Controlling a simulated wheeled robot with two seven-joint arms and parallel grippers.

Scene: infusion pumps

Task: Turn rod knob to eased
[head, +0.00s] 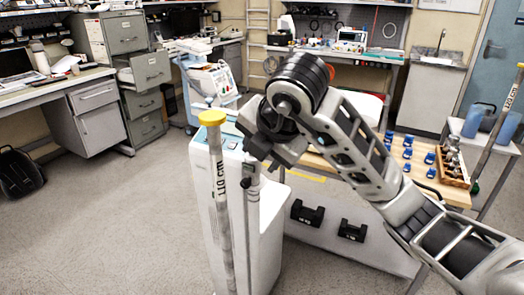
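A white upright unit (268,225) with a teal-edged top stands at the centre of the head view. A thin grey vertical rod (251,215) runs along its front and passes up behind my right gripper. My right gripper (262,160), dark and pointing down, is at the upper end of this rod. I cannot tell whether it touches the rod or how far apart its fingers are. My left gripper is not in view.
A wooden-topped table (330,180) with blue pieces stands behind and right, under my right arm. The floor at left (110,220) is clear.

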